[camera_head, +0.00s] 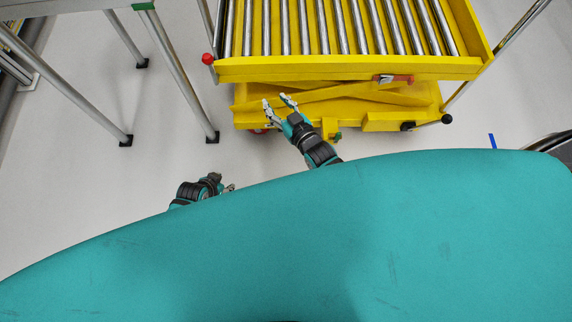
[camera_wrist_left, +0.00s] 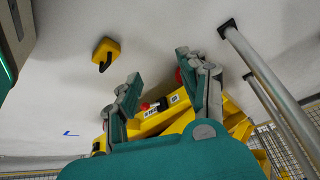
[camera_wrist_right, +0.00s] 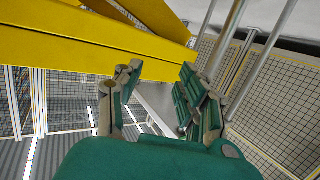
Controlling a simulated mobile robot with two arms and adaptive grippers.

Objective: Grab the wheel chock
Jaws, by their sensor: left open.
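The wheel chock appears to be the small yellow block (camera_wrist_left: 106,49) with a dark loop handle, lying on the floor in the upper left of the left wrist view. I do not see it in the head view. My left gripper (camera_wrist_left: 163,82) is open and empty, with the chock beyond and to the left of its fingers, apart from them. In the head view my left gripper (camera_head: 225,183) is low at the edge of my teal body. My right gripper (camera_head: 277,102) is open and empty, close to the yellow cart's near side; its spread fingers show in the right wrist view (camera_wrist_right: 157,80).
A yellow roller cart (camera_head: 340,68) with a red knob stands ahead. A metal-legged table (camera_head: 185,80) is at the left. The pale floor (camera_head: 90,190) between the table and me is clear. Mesh fencing (camera_wrist_right: 280,110) shows in the right wrist view.

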